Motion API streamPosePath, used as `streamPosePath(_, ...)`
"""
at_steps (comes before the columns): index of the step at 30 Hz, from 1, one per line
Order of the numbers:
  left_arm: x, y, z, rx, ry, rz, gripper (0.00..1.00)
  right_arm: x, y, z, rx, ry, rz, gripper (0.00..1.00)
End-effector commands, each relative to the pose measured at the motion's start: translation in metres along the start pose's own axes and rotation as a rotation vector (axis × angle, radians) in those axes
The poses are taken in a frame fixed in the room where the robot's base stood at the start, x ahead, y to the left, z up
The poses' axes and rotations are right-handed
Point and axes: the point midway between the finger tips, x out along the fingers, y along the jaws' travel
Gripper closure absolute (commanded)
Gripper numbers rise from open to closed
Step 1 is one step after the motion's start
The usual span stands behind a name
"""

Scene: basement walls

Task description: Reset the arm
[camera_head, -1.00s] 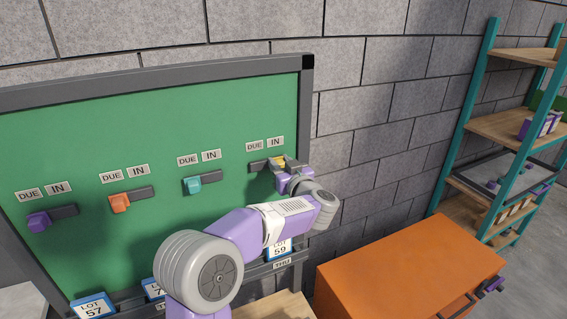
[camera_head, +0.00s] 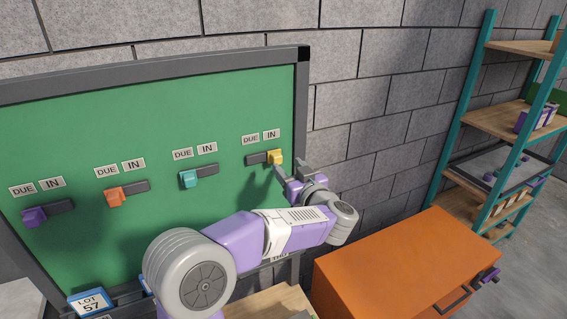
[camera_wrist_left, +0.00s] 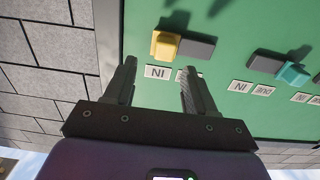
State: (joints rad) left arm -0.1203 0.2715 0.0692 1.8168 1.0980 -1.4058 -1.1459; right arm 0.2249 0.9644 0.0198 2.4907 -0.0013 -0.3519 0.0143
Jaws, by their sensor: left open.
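My left gripper (camera_head: 291,170) is open and empty. It is just in front of the green board (camera_head: 120,125), below and right of the yellow slider (camera_head: 275,157), and apart from it. The yellow slider sits at the right end of its dark track, under the IN label (camera_head: 271,135). In the left wrist view, the open fingers (camera_wrist_left: 158,68) have a gap between them, with the yellow slider (camera_wrist_left: 165,45) beyond the tips. My right gripper is not in view.
Purple (camera_head: 34,217), orange (camera_head: 113,198) and teal (camera_head: 188,178) sliders sit at the left ends of their tracks. An orange cabinet (camera_head: 400,265) stands at the lower right, near a teal-framed shelf (camera_head: 466,100). A LOT 57 card (camera_head: 90,302) is at the board's foot.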

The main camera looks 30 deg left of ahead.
Motion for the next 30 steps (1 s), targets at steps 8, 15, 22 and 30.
streamPosePath(8, -0.007, 0.000, 0.000, 0.000, 0.001, -0.001, 0.45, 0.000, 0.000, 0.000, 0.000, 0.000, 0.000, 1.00)
streamPosePath(15, -0.006, 0.000, 0.000, 0.000, 0.000, -0.001, 0.45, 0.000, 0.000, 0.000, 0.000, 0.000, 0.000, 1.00)
streamPosePath(22, -0.005, 0.014, 0.022, 0.019, -0.005, 0.054, 0.45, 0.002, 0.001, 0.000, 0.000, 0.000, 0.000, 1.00)
streamPosePath(30, -0.029, 0.082, 0.185, 0.107, -0.171, 0.435, 0.45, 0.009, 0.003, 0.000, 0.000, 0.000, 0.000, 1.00)
